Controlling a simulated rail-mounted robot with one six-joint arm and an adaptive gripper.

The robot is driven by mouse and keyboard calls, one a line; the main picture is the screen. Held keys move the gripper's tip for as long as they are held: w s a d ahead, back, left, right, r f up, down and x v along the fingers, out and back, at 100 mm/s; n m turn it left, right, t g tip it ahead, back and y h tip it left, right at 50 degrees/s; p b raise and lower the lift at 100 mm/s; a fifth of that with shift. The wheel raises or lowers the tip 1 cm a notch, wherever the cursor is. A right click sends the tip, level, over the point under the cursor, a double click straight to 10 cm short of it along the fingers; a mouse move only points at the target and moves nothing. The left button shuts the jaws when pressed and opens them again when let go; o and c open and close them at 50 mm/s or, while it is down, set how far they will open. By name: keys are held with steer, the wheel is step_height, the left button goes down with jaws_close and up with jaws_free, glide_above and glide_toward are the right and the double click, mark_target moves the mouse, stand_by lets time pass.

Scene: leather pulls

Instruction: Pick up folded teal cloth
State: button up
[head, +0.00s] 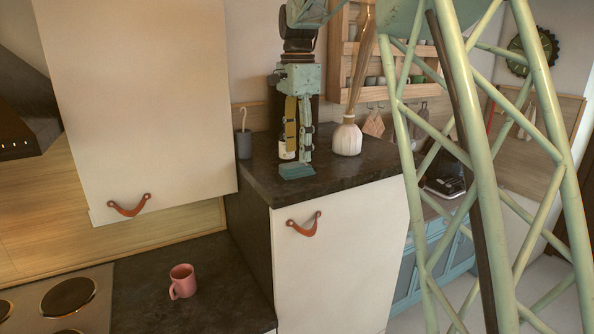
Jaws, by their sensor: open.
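The folded teal cloth (296,171) lies flat on the dark raised countertop, near its front-left part. My gripper (297,153) points straight down just above the cloth, with its fingers apart and nothing seen between them. The fingertips end close to the cloth's back edge in the picture; I cannot tell whether they touch it.
A white bottle-like item (286,152) shows partly behind my gripper. A dark cup with a utensil (244,145) stands to the left, and a ribbed pale vase (347,138) to the right. A pink mug (182,281) sits on the lower counter.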

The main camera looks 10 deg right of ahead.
mark_target(297, 164)
steer(key=shift+f, duration=0.1)
steer(key=shift+w+f, duration=0.15)
steer(key=shift+f, duration=1.1)
steer(key=shift+w+f, duration=0.1)
steer(key=shift+f, duration=1.15)
steer(key=shift+c, duration=0.9)
steer(key=c, duration=0.7)
